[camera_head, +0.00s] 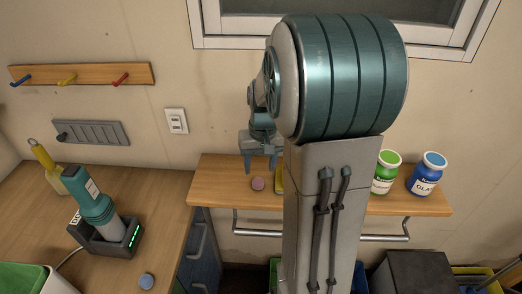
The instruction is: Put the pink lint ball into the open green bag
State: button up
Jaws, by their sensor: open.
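The pink lint ball (257,183) rests on the wooden shelf below the window. My gripper (261,168) is open, its fingers pointing down just above and behind the ball in the picture; I see no contact. A green piece (20,277) with a pale edge shows at the bottom left corner, cut off by the frame. Another green piece (274,270) shows low beside my arm, mostly hidden. I cannot tell which of these is the open green bag.
A yellow item (279,180) stands just right of the ball, partly behind my arm. A green-lidded jar (386,172) and a blue-lidded jar (427,174) stand farther right. A handheld vacuum (97,212) sits in its dock on the left counter, near a blue-grey ball (146,281).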

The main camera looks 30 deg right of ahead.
aim_at(261, 180)
notch_tip(261, 180, up, 6)
jog(key=s+a+r+n+t, duration=0.1)
jog(key=s+a+n+t, duration=0.2)
jog(key=s+a, duration=0.7)
jog(key=s, duration=0.3)
jog(key=shift+s+a+h, duration=0.25)
jog(key=shift+a+h, duration=0.15)
jog(key=shift+s, duration=0.1)
jog(key=c, duration=0.3)
